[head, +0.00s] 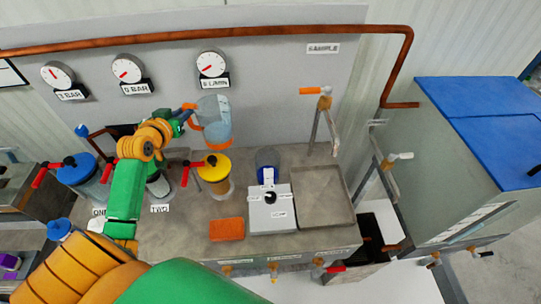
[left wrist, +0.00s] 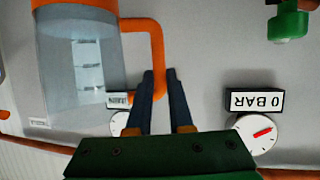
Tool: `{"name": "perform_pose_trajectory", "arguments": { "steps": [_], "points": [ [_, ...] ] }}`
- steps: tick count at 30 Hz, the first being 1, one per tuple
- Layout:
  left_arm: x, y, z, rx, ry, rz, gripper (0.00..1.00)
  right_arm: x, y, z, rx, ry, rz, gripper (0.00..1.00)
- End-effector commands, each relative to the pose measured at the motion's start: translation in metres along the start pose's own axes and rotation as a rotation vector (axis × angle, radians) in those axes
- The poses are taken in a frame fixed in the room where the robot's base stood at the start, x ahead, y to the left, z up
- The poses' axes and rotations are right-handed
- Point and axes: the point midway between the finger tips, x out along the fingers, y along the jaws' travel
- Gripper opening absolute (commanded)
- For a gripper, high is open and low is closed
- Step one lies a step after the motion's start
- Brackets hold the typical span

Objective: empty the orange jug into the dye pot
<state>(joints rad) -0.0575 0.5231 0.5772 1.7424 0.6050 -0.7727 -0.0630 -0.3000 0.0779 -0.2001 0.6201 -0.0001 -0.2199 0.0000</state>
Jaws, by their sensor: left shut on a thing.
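The orange jug (head: 214,116) is a clear vessel with orange trim and an orange handle. It is held up in front of the grey panel, slightly tilted in the head view. My left gripper (head: 184,117) is shut on its handle. The left wrist view shows the jug (left wrist: 75,75) and my left fingers (left wrist: 160,85) at the handle; that picture is upside down. How much liquid is inside is unclear. A clear pot with dark blue in it (head: 267,164), perhaps the dye pot, stands on the bench, lower right of the jug. My right gripper is not in view.
A yellow-lidded vessel (head: 214,170) with a red-handled valve stands below the jug. A white box with a black knob (head: 257,213), a grey tray (head: 323,196) and an orange block (head: 226,229) lie nearer. A sample tap (head: 318,92) stands right. Gauges line the panel.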

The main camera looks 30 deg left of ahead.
Motion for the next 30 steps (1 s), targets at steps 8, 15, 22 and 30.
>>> {"name": "perform_pose_trajectory", "arguments": {
  "steps": [8, 15, 22, 30],
  "points": [
    [0.003, -0.008, 0.001, -0.012, 0.004, -0.035, 0.0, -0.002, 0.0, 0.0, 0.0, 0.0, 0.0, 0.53],
    [0.002, -0.005, -0.001, 0.013, 0.009, -0.043, 0.0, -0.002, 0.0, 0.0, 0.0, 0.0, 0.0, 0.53],
    [0.0, 0.003, -0.004, 0.094, 0.022, -0.074, 0.0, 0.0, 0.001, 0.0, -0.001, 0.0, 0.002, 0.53],
    [-0.004, 0.016, -0.009, 0.22, 0.041, -0.127, 0.0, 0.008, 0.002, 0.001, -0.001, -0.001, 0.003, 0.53]
  ]
}}
